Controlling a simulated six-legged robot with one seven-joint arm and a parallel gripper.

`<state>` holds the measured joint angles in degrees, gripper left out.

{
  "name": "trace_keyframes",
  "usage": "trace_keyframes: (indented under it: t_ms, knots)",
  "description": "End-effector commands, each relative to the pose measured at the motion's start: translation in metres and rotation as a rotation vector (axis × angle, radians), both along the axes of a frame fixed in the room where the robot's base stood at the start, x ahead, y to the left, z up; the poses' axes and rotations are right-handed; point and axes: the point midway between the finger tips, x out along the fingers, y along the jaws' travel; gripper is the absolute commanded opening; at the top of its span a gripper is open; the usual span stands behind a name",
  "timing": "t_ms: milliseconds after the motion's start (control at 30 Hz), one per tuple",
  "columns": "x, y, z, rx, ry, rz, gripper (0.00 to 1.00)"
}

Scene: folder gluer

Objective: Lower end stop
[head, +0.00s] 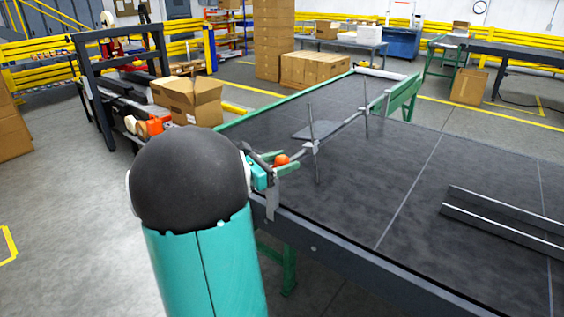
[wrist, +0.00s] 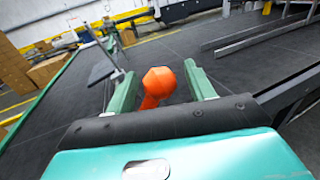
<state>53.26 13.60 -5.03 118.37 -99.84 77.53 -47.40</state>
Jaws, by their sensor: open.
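The end stop (head: 343,127) looks like a grey bar with a flat plate, carried on two upright rods above the dark table. The bar stands raised above the surface. An orange knob (head: 281,160) is at its near end, at the table's left edge. In the wrist view the faceted orange knob (wrist: 159,81) sits between my green fingers, on an orange stem. My gripper (head: 286,164) is open, with a finger on either side of the knob. A gap shows on the right side; contact on the left is unclear. Part of the stop also shows in the wrist view (wrist: 104,68).
The dark table (head: 400,190) has a green side rail (head: 404,97) at the far end. Dark metal rails (head: 505,218) lie on its right part. An open cardboard box (head: 190,98) stands beyond my arm. The table's middle is clear.

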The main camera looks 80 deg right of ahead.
Motion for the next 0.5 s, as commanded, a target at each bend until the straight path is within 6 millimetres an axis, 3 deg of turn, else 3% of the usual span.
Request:
trace_keyframes:
  t_ms: [233,500]
  knots:
    - [-0.0007,-0.0007,0.0001,0.000,0.000,0.000,0.54]
    - [-0.0007,-0.0005,0.0001,0.000,0.000,0.000,0.01]
